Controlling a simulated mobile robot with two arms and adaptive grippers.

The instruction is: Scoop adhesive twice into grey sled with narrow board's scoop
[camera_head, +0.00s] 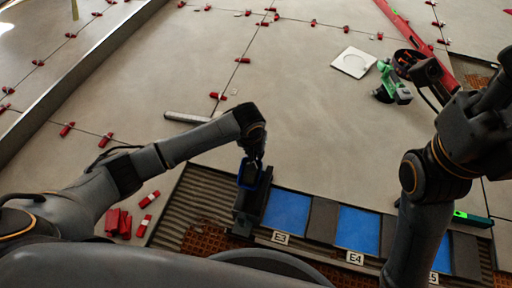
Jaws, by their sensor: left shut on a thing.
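My left gripper (254,162) points down at the middle of the view and is shut on a dark tool with a blue edge (246,184). I cannot tell whether this tool is the narrow board with its scoop. Below it, a long dark grey block (246,213) stands at the left end of the row of blue panels; it may be the grey sled, and I cannot tell whether the tool touches it. No adhesive can be made out.
Blue panels (287,212) lie between grey strips in front of me, with label E4 (355,258). Red wedges (118,222) lie at the lower left. The middle floor is mostly clear.

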